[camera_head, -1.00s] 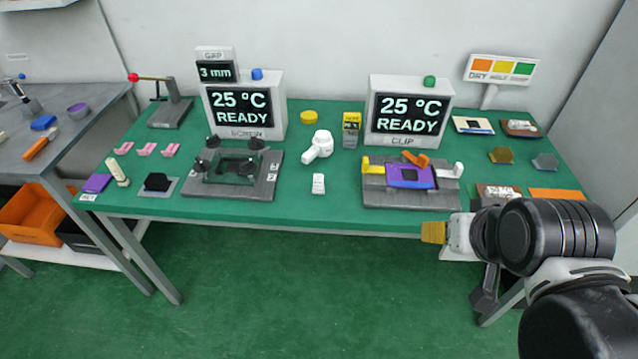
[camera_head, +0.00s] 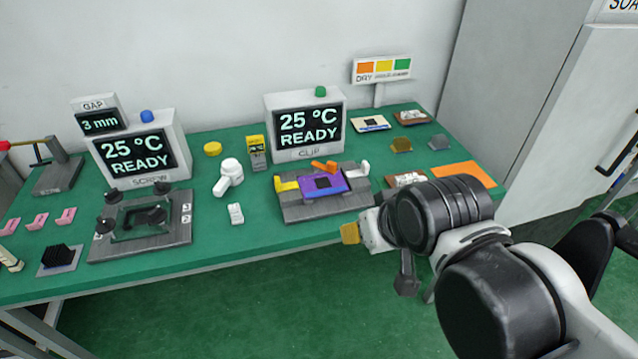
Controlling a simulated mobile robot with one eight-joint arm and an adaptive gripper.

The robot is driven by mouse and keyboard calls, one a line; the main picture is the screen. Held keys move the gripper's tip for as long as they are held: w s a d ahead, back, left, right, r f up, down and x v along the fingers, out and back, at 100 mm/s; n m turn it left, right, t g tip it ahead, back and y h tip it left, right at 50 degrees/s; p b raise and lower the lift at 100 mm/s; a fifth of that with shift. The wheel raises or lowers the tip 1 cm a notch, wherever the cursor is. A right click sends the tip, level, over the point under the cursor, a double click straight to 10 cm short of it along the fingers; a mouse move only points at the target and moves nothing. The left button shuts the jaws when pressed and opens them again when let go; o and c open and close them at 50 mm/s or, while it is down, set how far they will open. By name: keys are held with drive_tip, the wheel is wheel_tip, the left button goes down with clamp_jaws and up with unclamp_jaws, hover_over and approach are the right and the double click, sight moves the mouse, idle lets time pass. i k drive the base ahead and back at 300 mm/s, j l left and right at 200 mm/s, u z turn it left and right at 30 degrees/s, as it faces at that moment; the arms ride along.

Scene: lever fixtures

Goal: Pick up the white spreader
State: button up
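A white piece with a round head and a short handle (camera_head: 228,178) lies on the green table, left of the CLIP unit. A small white block (camera_head: 236,213) stands just in front of it. I cannot tell for sure which of these is the white spreader. My gripper (camera_head: 351,233) is at the table's front edge, right of both white pieces and apart from them. Its yellow tip points left. Its fingers are too small and side-on to show whether they are open.
The CLIP fixture (camera_head: 291,209) with a purple plate is close behind my gripper. The SCREW fixture (camera_head: 180,232) with dark knobs stands left of the white pieces. Bare table shows between the fixtures.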

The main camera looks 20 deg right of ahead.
sight(237, 217)
drive_tip(key=i+j+z, duration=0.1)
drive_tip(key=j+z, duration=0.3)
drive_tip(key=j, duration=0.3)
drive_tip(key=j+z, duration=0.35)
drive_tip(key=j, duration=0.3)
drive_tip(key=j+z, duration=0.4)
drive_tip(key=j, duration=0.3)
drive_tip(key=k, duration=0.05)
